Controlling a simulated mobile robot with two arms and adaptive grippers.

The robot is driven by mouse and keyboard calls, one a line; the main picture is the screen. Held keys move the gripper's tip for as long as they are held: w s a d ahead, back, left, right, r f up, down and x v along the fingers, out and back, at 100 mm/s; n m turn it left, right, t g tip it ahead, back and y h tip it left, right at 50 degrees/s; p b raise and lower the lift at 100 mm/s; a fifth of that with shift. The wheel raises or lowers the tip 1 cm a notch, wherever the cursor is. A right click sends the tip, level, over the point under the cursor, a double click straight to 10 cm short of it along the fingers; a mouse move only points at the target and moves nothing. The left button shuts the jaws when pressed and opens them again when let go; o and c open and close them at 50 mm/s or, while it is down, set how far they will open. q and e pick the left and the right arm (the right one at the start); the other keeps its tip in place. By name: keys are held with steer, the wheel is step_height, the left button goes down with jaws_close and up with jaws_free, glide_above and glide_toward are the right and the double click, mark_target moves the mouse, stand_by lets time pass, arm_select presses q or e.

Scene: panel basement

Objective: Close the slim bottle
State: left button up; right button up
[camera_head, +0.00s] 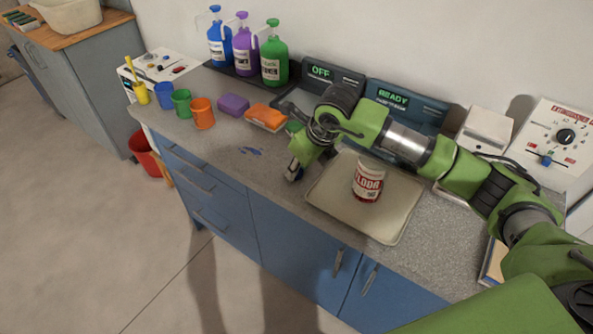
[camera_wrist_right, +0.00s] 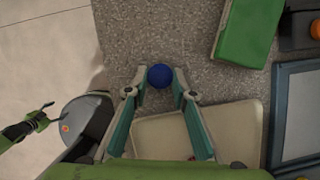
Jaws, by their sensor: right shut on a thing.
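My right gripper (camera_head: 292,174) reaches down over the front of the counter, just left of the tray. In the right wrist view, the right gripper (camera_wrist_right: 160,80) is shut on a round blue thing (camera_wrist_right: 160,76), seen from above between the fingertips. It looks like a cap or bottle top; I cannot tell whether a bottle is under it. In the head view the hand hides it. I cannot make out a slim bottle for certain.
A red and white can (camera_head: 368,180) stands on the pale tray (camera_head: 330,196). Blue marks (camera_head: 250,151) lie on the counter. Panels reading OFF and READY line the wall.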

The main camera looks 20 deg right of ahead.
steer(key=shift+r, duration=0.1)
steer(key=shift+r, duration=0.65)
steer(key=s+a+r+b, duration=0.4)
steer(key=s+a+r, duration=0.1)
steer(key=s+r, duration=0.6)
steer(key=shift+s+a+r, duration=0.2)
steer(key=shift+s+r, duration=0.05)
steer(key=shift+s, duration=0.75)
steer(key=s+d+f+n+g+h, duration=0.1)
steer(key=s+d+f+n+g, duration=0.2)
steer(key=n, duration=1.2)
steer(key=s+d+f+n+g+h, duration=0.1)
steer(key=s+d+f+n+g, duration=0.3)
steer(key=n, duration=1.2)
steer(key=shift+s+f+g, duration=0.55)
steer(key=shift+f+g, duration=0.35)
steer(key=shift+f, duration=0.25)
